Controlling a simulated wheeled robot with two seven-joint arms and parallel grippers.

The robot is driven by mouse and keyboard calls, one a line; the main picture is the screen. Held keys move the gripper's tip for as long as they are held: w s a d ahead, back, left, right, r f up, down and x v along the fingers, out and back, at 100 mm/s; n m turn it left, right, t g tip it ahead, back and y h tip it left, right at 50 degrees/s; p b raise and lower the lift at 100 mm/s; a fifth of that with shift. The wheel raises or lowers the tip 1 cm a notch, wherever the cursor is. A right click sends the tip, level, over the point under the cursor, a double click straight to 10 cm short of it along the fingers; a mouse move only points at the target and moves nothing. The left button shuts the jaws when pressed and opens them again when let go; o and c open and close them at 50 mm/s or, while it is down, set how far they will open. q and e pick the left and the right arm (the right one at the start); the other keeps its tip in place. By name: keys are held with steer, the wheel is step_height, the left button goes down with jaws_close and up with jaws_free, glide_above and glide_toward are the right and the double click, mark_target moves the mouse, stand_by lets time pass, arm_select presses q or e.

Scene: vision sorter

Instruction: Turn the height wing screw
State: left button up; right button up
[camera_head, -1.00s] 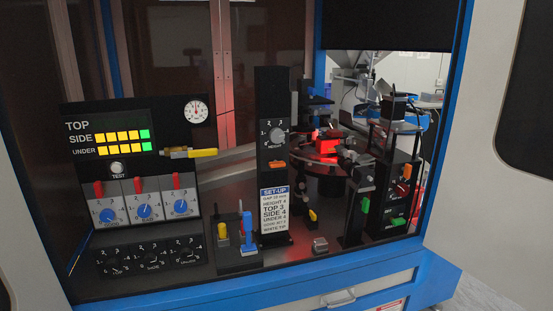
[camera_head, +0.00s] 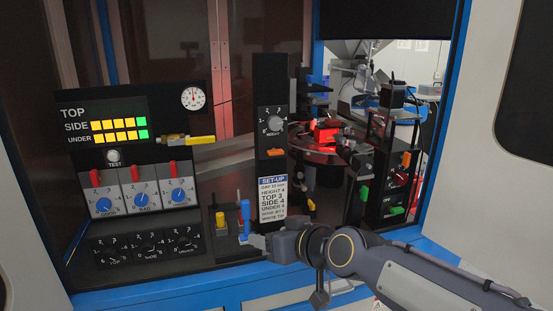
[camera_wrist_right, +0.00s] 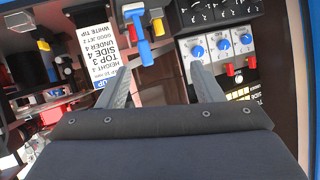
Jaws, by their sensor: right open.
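The height wing screw (camera_head: 270,119) is a round grey knob with a dial scale, labelled HEIGHT, high on a black upright post (camera_head: 269,80). An orange piece (camera_head: 274,152) sits below it. The white set-up card (camera_head: 272,196) is low on the same post; it also shows upside down in the right wrist view (camera_wrist_right: 97,50). My right gripper (camera_head: 258,242) is low in front of the post, below the screw and apart from it. In the right wrist view its two fingers (camera_wrist_right: 162,68) are spread and empty. The screw cannot be made out there. My left gripper is out of view.
A panel with dials and red switches (camera_head: 143,190) is at left. A yellow-handled piece (camera_head: 200,140) points toward the post. A turntable and stands (camera_head: 385,170) are at right.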

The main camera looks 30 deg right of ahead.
mark_target(277, 152)
steer(key=w+d+r+t+h, duration=0.1)
steer(key=w+d+r+h, duration=0.1)
steer(key=w, duration=0.4)
steer(key=w+d+r+m+t+h, duration=0.1)
steer(key=w+d+r+t+h, duration=0.1)
steer(key=w+d, duration=0.3)
steer(key=w+d+r+m+t+h, duration=0.1)
steer(key=w+d+r, duration=0.3)
steer(key=w, duration=0.4)
steer(key=shift+d+r+t+h, duration=0.3)
steer(key=shift+d+r+h, duration=0.05)
steer(key=shift+h, duration=0.25)
steer(key=c, duration=1)
